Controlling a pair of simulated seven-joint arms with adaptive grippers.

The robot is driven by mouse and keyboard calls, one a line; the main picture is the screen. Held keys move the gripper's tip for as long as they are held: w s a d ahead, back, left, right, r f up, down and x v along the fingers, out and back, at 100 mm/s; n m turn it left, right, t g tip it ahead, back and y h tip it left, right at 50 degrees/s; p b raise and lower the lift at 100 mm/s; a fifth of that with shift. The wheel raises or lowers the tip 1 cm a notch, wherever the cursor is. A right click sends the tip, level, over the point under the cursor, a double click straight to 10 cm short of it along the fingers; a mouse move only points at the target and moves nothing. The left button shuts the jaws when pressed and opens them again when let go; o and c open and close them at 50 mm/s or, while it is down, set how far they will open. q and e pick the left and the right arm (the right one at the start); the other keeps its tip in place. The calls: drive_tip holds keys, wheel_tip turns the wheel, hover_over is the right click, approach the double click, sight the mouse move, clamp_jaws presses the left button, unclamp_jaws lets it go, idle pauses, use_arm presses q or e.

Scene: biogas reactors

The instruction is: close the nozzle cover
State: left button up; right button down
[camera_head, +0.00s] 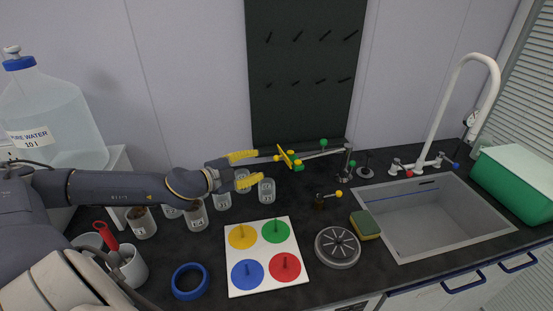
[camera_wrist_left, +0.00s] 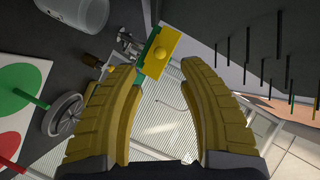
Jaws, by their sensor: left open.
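My left gripper (camera_head: 256,167) comes in from the left and is open, with nothing between its fingers. Its two yellow fingers also frame the wrist view (camera_wrist_left: 157,78). Just past the fingertips is a small yellow-and-green piece (camera_head: 288,158), seemingly the nozzle cover, at the left end of a thin metal pipe (camera_head: 325,153). In the left wrist view this piece shows as a yellow plate with a round yellow knob and a green edge (camera_wrist_left: 159,53), beyond the fingertips. No contact is visible. Whether the cover is open cannot be told. My right gripper is not in view.
Several glass jars (camera_head: 266,191) stand below the left gripper. A white board with coloured discs (camera_head: 262,258), a round grey disc (camera_head: 337,247), a sponge (camera_head: 365,225) and a sink (camera_head: 430,215) are on the counter. A dark pegboard (camera_head: 303,110) rises behind.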

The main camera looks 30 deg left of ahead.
sight(276, 158)
use_arm(q)
drive_tip(key=shift+x, duration=4.8)
drive_tip(key=shift+d+r, duration=0.1)
drive_tip(key=shift+c, duration=0.3)
clamp_jaws()
